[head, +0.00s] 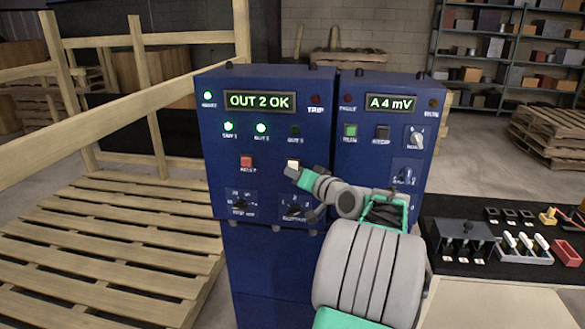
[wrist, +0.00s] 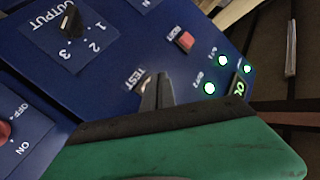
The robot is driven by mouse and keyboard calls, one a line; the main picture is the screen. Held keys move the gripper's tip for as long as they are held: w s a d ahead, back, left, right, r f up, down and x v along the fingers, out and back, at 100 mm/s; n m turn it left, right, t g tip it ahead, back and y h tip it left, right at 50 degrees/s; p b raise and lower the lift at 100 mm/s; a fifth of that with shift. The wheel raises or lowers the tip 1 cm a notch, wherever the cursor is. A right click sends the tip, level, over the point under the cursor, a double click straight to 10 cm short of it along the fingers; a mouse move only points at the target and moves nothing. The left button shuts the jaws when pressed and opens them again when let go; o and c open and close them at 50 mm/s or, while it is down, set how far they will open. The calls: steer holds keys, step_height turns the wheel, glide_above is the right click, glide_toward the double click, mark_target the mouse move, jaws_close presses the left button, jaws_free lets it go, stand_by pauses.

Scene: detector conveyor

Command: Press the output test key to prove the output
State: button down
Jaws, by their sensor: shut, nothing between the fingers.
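The output test key (head: 293,163) is a pale key on the left blue cabinet's panel, right of the red reset key (head: 246,162). My gripper (head: 292,172) is shut and empty, its tips at the test key's lower edge. In the wrist view, the fingertips (wrist: 158,80) lie beside the TEST label and cover most of that key; whether they touch it I cannot tell. The display (head: 259,101) reads "OUT 2 OK". The OUT 1 lamp (head: 228,126) and OUT 2 lamp (head: 261,128) glow green; the OUT 3 lamp (head: 295,131) is dark. The output selector (wrist: 70,18) sits below the test key.
A second blue cabinet (head: 380,150) stands at right, its display reading "A 4 mV". A dark bench (head: 480,208) with small parts is at right. Wooden pallets (head: 100,235) and a rail lie at left. My arm covers the cabinets' lower right.

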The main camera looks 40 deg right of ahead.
steer(key=shift+d, duration=0.1)
stand_by(0.4)
steer(key=shift+w+d, duration=0.25)
steer(key=shift+w+d, duration=0.3)
steer(key=shift+d, duration=0.1)
stand_by(0.8)
steer(key=shift+s+a+b, duration=0.55)
steer(key=shift+a+b, duration=0.05)
steer(key=shift+a, duration=0.15)
steer(key=s+a+b, duration=0.1)
steer(key=a, duration=0.1)
steer(key=s+a+b, duration=0.1)
steer(key=s+a, duration=0.1)
stand_by(0.5)
